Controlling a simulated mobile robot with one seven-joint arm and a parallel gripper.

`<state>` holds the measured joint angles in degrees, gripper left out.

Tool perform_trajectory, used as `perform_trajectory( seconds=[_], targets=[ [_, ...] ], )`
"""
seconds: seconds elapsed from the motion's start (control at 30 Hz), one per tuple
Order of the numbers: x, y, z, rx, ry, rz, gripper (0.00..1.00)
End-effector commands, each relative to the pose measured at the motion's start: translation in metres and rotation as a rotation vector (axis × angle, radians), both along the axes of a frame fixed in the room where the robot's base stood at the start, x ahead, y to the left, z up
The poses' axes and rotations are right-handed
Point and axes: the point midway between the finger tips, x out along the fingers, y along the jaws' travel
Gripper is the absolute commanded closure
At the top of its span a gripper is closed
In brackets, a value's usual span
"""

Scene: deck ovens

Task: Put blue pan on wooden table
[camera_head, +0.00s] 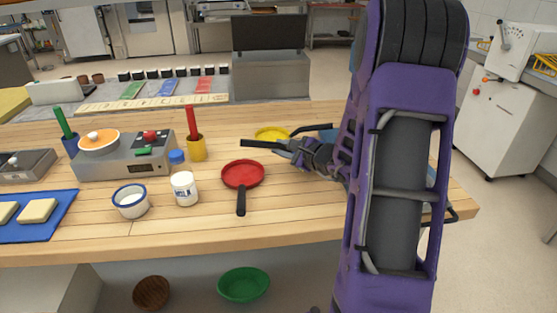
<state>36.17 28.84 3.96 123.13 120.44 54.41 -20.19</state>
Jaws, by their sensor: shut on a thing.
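My gripper (298,150) reaches left over the wooden table (110,234) and is shut on what appears to be the blue pan. A black handle (236,144) sticks out to the left of the fingers. I cannot tell whether the pan touches the table. A yellow pan (270,133) lies just behind, its black handle pointing right. A red pan (243,173) lies in front and to the left, its handle towards me.
A cooker with an orange pan (98,145) stands farther left. Bare table lies in front of my gripper. My arm hides the table's right part.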

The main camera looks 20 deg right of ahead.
Motion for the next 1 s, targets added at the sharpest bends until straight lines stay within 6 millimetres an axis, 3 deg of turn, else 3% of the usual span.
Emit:
perform_trajectory(
  seconds=[0.3,0.7,0.73,0.8,0.9,1.0],
  targets=[
    [0.000,0.000,-0.036,0.001,-0.001,0.000,1.00],
    [0.000,0.000,-0.041,-0.001,-0.003,0.001,1.00],
    [0.000,0.000,-0.041,-0.001,-0.002,0.000,0.75],
    [0.000,0.000,-0.040,0.000,-0.001,-0.001,0.63],
    [0.000,0.000,-0.040,0.000,0.000,0.000,0.47],
    [0.000,0.000,-0.040,0.000,0.000,0.000,0.47]
  ],
)
